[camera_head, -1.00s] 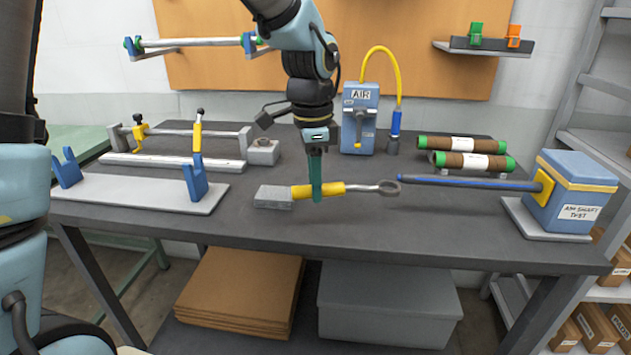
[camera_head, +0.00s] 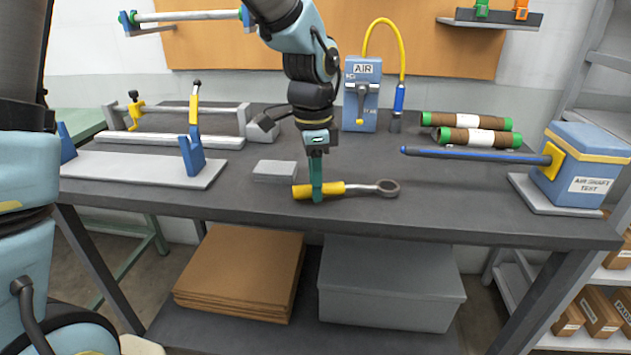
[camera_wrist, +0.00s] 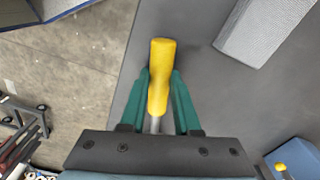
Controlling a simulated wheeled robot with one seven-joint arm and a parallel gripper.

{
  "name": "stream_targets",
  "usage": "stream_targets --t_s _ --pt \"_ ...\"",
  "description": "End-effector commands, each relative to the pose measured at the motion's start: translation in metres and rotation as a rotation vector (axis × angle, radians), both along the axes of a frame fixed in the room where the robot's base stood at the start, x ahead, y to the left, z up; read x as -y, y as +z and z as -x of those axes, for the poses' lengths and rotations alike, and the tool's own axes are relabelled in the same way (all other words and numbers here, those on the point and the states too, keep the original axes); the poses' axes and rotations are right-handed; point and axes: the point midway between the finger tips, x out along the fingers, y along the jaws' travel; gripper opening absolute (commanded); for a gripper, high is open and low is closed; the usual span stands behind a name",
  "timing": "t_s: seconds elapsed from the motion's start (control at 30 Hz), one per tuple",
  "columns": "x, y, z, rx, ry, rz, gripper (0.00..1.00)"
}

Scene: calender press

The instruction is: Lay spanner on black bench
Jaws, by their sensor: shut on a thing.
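The spanner (camera_head: 358,188) has a yellow handle and a grey ring end that points right in the head view. My gripper (camera_head: 317,195) points down over the front part of the black bench (camera_head: 440,215) and is shut on the yellow handle. In the wrist view the yellow handle (camera_wrist: 160,75) lies between the green fingers of my gripper (camera_wrist: 158,95). The spanner is level and low at the bench top, near its front edge. I cannot tell whether it touches the surface.
A grey block (camera_head: 275,170) lies just behind and left of the handle. A blue rod (camera_head: 470,154) sticks out left from the air shaft test box (camera_head: 580,165). A rack with blue uprights (camera_head: 192,155) stands at left. The bench front right of centre is clear.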

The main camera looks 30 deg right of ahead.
Motion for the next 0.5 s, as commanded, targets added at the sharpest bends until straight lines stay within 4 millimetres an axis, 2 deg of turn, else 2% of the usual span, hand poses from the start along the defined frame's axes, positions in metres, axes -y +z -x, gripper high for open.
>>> stream_targets --t_s 0.5 --pt "0.0002 -0.0061 0.0001 0.0 0.0 0.001 0.0"
